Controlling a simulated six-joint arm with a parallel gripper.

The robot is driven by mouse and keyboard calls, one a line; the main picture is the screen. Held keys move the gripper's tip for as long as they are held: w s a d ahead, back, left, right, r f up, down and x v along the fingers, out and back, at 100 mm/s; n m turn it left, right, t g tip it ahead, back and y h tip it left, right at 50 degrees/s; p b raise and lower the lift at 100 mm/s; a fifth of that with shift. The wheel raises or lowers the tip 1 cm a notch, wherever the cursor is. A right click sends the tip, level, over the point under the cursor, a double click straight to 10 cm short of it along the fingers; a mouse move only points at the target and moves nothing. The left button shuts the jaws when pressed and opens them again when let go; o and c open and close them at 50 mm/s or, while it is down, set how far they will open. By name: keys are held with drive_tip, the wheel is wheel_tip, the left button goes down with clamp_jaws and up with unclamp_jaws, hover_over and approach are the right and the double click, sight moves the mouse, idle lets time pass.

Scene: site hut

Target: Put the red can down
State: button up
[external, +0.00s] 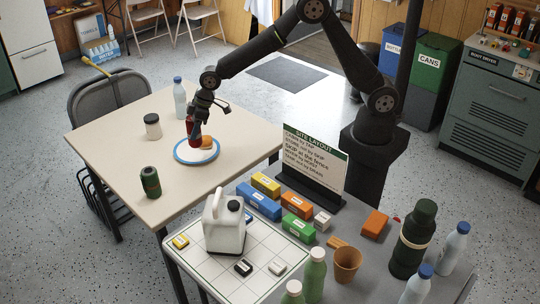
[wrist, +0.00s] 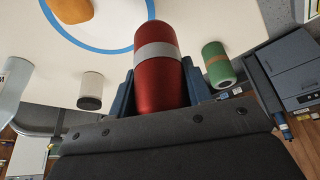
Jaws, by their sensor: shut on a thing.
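My gripper (external: 197,116) is over the beige table, shut on the red can (wrist: 161,85). In the wrist view the can, red with a grey band, sits between the two blue-grey fingers. In the external view the red can (external: 193,128) hangs below the gripper, upright or nearly so, at the back left of a white plate with a blue rim (external: 186,159). An orange-brown food item (external: 206,142) lies on the plate beside the can. I cannot tell whether the can touches the plate.
On the beige table (external: 105,140) stand a white jar with a dark lid (external: 152,126), a bottle with a blue cap (external: 180,99) and a green can (external: 150,182). A second table holds blocks, a white jug (external: 224,225) and bottles.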

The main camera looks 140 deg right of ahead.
drive_tip(key=s+a+r+m+g+h, duration=0.15)
drive_tip(key=s+m, duration=0.35)
drive_tip(key=s, duration=2.9)
drive_tip(key=shift+w+a+f, duration=0.15)
drive_tip(key=shift+w+f, duration=1.7)
drive_tip(key=shift+f, duration=0.05)
drive_tip(key=shift+w+a+f, duration=0.15)
drive_tip(key=shift+w+f, duration=1.7)
drive_tip(key=shift+w+a+f, duration=0.15)
drive_tip(key=shift+w+f, duration=1.7)
drive_tip(key=shift+f, duration=0.05)
drive_tip(key=shift+f, duration=0.1)
drive_tip(key=o, duration=1)
drive_tip(key=shift+c, duration=0.2)
